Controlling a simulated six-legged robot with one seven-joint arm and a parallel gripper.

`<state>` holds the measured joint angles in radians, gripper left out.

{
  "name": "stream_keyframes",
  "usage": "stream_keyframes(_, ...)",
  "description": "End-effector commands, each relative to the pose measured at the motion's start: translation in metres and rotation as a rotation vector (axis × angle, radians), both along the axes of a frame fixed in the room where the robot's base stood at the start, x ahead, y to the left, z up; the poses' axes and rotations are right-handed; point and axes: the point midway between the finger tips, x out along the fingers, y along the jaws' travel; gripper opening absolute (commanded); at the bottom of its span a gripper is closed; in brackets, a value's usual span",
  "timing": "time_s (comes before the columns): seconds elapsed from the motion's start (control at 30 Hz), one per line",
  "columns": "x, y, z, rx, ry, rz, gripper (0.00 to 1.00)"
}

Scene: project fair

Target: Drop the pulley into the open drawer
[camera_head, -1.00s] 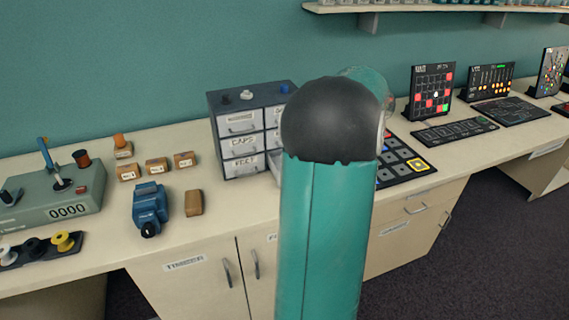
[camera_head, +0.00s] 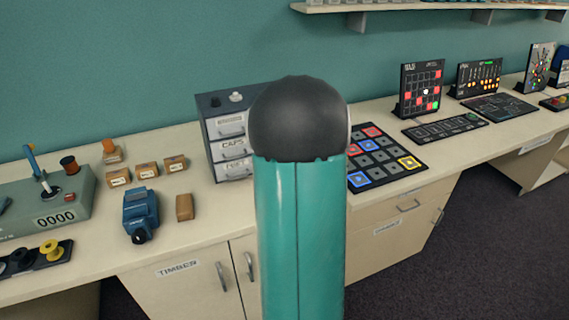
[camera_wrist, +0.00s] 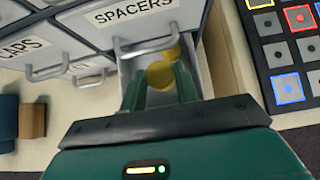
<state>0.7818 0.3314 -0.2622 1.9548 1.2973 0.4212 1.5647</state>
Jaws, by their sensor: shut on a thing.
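A yellow pulley (camera_wrist: 161,73) sits between the two green fingers of my gripper (camera_wrist: 157,80) in the wrist view. The gripper is shut on it. The fingers point at the drawer cabinet, just under the handle of the drawer marked SPACERS. A pale drawer (camera_wrist: 195,65) stands pulled out beneath that one, and the pulley shows in front of or over its opening; the exact height between them I cannot tell. In the head view my arm hides the gripper, the pulley and the open drawer; the left column of the cabinet (camera_head: 216,151) shows.
A pad with coloured squares (camera_head: 385,158) lies right of the cabinet, close to it. A blue device (camera_head: 141,212) and a brown block (camera_head: 185,207) stand left on the bench. Several small boxes lie behind them. A spool rack (camera_head: 40,258) is at the far left.

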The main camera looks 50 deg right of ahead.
Motion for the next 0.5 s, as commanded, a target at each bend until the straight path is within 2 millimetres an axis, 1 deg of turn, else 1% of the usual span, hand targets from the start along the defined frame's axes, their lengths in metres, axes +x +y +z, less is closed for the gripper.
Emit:
stream_keyframes(0.13, 0.008, 0.007, -0.016, 0.004, 0.003, -0.001, 0.07)
stream_keyframes(0.3, 0.008, 0.005, -0.038, 0.004, 0.002, -0.001, 0.07)
stream_keyframes(0.4, 0.008, 0.005, -0.042, 0.002, 0.001, -0.001, 0.07)
stream_keyframes(0.5, 0.008, 0.005, -0.041, 0.001, 0.001, 0.000, 0.07)
